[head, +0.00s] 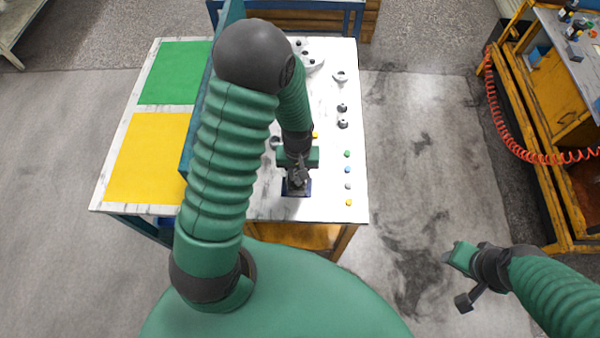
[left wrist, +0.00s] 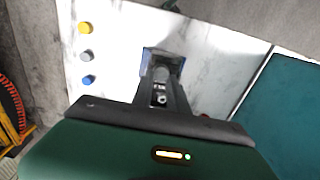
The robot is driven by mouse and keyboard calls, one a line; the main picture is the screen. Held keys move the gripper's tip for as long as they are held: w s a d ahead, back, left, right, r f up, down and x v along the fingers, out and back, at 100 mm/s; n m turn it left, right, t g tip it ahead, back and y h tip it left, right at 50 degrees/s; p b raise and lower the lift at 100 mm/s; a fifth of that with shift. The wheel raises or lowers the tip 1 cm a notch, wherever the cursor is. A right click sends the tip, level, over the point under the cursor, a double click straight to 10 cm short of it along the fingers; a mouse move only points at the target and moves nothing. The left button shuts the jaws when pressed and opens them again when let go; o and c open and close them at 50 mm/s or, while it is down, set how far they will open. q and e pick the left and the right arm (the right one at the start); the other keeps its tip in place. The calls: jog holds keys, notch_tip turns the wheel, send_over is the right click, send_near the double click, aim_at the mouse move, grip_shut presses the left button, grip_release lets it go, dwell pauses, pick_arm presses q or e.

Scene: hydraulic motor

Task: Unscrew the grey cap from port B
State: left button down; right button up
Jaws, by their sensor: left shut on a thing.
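The dark blue motor block (head: 297,191) stands near the front edge of the white table, mostly covered by my left gripper (head: 298,183). In the left wrist view the block (left wrist: 175,58) lies at the fingertips. The left fingers (left wrist: 161,82) point down at it and are closed on a grey piece between them. This looks like the grey cap (left wrist: 160,73), though it is largely hidden. Whether its threads are still engaged cannot be seen. My right gripper (head: 449,258) hangs over the floor at the right, away from the table; its finger gap is unclear.
Small green (head: 347,153), blue (head: 347,169), grey (head: 348,186) and yellow (head: 349,202) caps stand along the table's right side. Metal fittings (head: 342,115) stand farther back. A green mat (head: 175,72) and a yellow mat (head: 150,158) cover the left. An orange workbench (head: 560,130) stands at far right.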

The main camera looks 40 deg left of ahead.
pick_arm(q)
jog(key=shift+s+a, duration=0.15)
jog(key=shift+s, duration=0.1)
jog(key=n, duration=0.1)
jog(key=n+p, duration=0.1)
jog(key=n, duration=0.1)
jog(key=shift+s+a+r, duration=0.15)
jog(key=shift+s, duration=0.05)
jog(key=shift+n+p, duration=0.45)
jog(key=shift+n, duration=0.45)
jog(key=shift+f+n, duration=0.25)
jog(key=shift+n, duration=0.35)
pick_arm(e)
jog(key=shift+v, duration=0.9)
pick_arm(q)
jog(key=shift+s, duration=0.1)
pick_arm(e)
jog(key=shift+w, duration=0.25)
pick_arm(q)
jog(key=shift+r, duration=0.1)
jog(key=c, duration=1.6)
grip_release()
jog(key=shift+a+n, duration=0.1)
jog(key=shift+n, duration=0.2)
jog(key=shift+o, duration=0.4)
jog(key=shift+a, duration=0.25)
pick_arm(e)
jog(key=shift+s+a+r, duration=0.15)
jog(key=shift+a+r, duration=0.1)
jog(key=shift+a, duration=0.3)
